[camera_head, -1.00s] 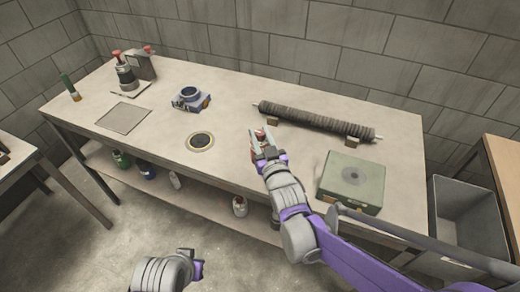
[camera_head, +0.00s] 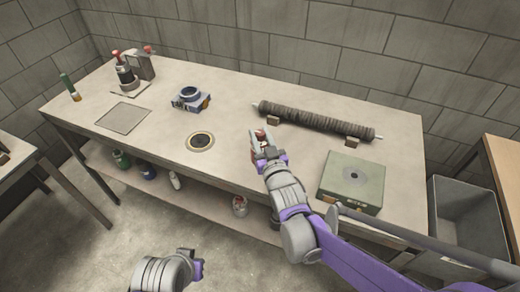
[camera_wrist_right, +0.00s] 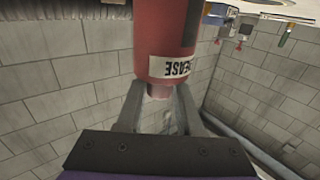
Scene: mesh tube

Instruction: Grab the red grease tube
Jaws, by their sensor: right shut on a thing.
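The red grease tube (camera_wrist_right: 165,40) fills the upper middle of the right wrist view, with a white label lettered "GREASE" upside down. My right gripper (camera_wrist_right: 158,92) is shut on the tube's narrower lower end, between its two grey fingers. In the head view my right gripper (camera_head: 259,143) is over the front middle of the workbench (camera_head: 235,120), and only small red bits of the tube show between the fingers. My left gripper (camera_head: 197,268) is low at the bottom of the head view, in front of the bench, and its fingers are not clear.
A round dark-centred ring (camera_head: 200,141) lies left of my right gripper. A ribbed roll (camera_head: 315,119) rests on blocks behind it. A green box (camera_head: 352,181) sits to the right. A blue-grey clamp (camera_head: 190,98) and a flat plate (camera_head: 123,116) are farther left.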

